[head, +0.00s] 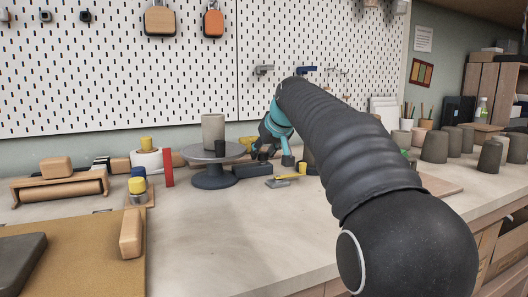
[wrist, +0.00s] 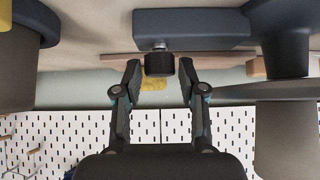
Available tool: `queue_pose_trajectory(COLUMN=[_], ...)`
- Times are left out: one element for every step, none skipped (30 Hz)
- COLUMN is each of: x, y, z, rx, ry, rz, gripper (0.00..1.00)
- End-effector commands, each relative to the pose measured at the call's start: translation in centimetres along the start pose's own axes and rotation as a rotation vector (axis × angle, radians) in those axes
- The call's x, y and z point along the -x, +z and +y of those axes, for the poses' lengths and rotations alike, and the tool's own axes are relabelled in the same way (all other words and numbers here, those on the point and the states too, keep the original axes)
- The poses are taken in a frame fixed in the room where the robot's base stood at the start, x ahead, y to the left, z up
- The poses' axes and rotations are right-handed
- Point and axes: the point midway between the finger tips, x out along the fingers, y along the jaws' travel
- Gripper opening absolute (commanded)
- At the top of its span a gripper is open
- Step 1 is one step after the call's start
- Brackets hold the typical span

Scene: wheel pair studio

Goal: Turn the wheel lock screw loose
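The wheel (head: 214,183) stands on the bench with a grey pot (head: 213,129) on its disc; it also shows upside down at the right of the wrist view (wrist: 283,50). A dark slate block (head: 252,170) juts from beside its base. In the wrist view the block (wrist: 200,22) carries the lock screw, a black knob (wrist: 159,64) on a short silver shaft. My gripper (wrist: 159,76) is open, one finger on each side of the knob, with narrow gaps visible. In the head view my gripper (head: 265,150) is partly hidden and the knob cannot be made out.
A small metal tool with a yellow lever (head: 288,179) lies right of the block. Several grey pots (head: 434,147) stand at right. The front middle of the bench is clear.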

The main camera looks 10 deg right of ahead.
Motion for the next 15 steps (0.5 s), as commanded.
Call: queue_pose_trajectory(x=[0.0,0.1,0.1,0.3,0.5,0.8,1.2,1.6,2.2,2.7,3.3,4.1,4.8,5.4,6.2], y=[0.0,0.0,0.0,-0.1,-0.1,-0.1,-0.1,-0.1,-0.1,-0.1,-0.1,-0.1,-0.1,-0.1,-0.1], z=[0.0,0.0,0.0,0.0,0.0,0.0,0.0,0.0,0.0,0.0,0.0,0.0,0.0,0.0,0.0], rx=[0.0,0.0,0.0,0.0,0.0,0.0,0.0,0.0,0.0,0.0,0.0,0.0,0.0,0.0,0.0], ry=[0.0,0.0,0.0,0.001,0.001,0.001,0.001,0.002,0.001,0.002,0.002,0.002,0.002,0.002,0.002], rz=[0.0,0.001,0.001,0.001,0.002,0.003,0.004,0.004,0.004,0.004,0.005,0.005,0.005,0.005,0.004], gripper=[0.41,0.41,0.41,0.41,0.41,0.41,0.41,0.41,0.41,0.41,0.41,0.41,0.41,0.41,0.41])
